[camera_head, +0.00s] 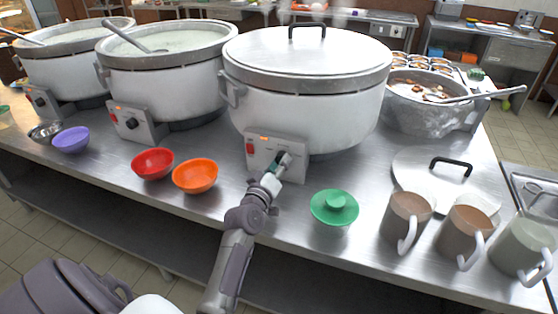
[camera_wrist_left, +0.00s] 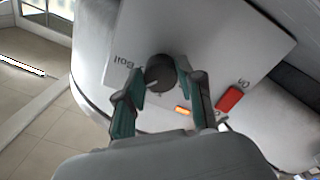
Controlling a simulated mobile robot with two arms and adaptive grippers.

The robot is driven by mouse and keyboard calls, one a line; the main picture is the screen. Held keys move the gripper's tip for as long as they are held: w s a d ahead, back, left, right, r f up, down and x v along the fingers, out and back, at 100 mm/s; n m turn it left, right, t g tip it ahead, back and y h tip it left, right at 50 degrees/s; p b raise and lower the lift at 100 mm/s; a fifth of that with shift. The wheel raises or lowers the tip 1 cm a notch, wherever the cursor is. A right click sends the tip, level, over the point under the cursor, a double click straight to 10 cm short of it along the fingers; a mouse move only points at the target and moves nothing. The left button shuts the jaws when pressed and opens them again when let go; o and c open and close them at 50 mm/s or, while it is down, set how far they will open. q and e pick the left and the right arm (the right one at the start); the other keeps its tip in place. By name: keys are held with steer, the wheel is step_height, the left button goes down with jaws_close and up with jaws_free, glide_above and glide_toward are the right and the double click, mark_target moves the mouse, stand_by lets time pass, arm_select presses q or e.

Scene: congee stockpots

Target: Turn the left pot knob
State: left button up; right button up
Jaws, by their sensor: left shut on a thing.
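Three large white pots stand in a row on the steel counter: a left pot (camera_head: 65,75), a middle pot (camera_head: 170,80) and a lidded pot (camera_head: 310,115). The left pot's dark knob (camera_head: 40,101) and the middle pot's knob (camera_head: 131,123) are untouched. My left gripper (camera_head: 283,163) is at the control box of the lidded pot, the rightmost of the three. In the left wrist view its two green-tipped fingers (camera_wrist_left: 162,92) are shut on the round dark knob (camera_wrist_left: 160,70), with "Boil" printed beside it. The fingers partly hide the knob in the head view. My right gripper is out of view.
Red (camera_head: 153,163), orange (camera_head: 195,176) and purple (camera_head: 71,140) bowls stand along the front edge. Several mugs and a flat lid (camera_head: 425,172) with a black handle are further right.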

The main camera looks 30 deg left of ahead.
arm_select(q)
steer(key=n+p, duration=0.1)
steer(key=n, duration=0.3)
steer(key=shift+r+n, duration=0.15)
steer(key=shift+n, duration=0.15)
steer(key=shift+n+y+p, duration=0.4)
steer(key=shift+n+p, duration=0.1)
steer(key=shift+n, duration=0.9)
steer(key=o, duration=1.1)
steer(key=shift+o, duration=0.2)
steer(key=v, duration=1.2)
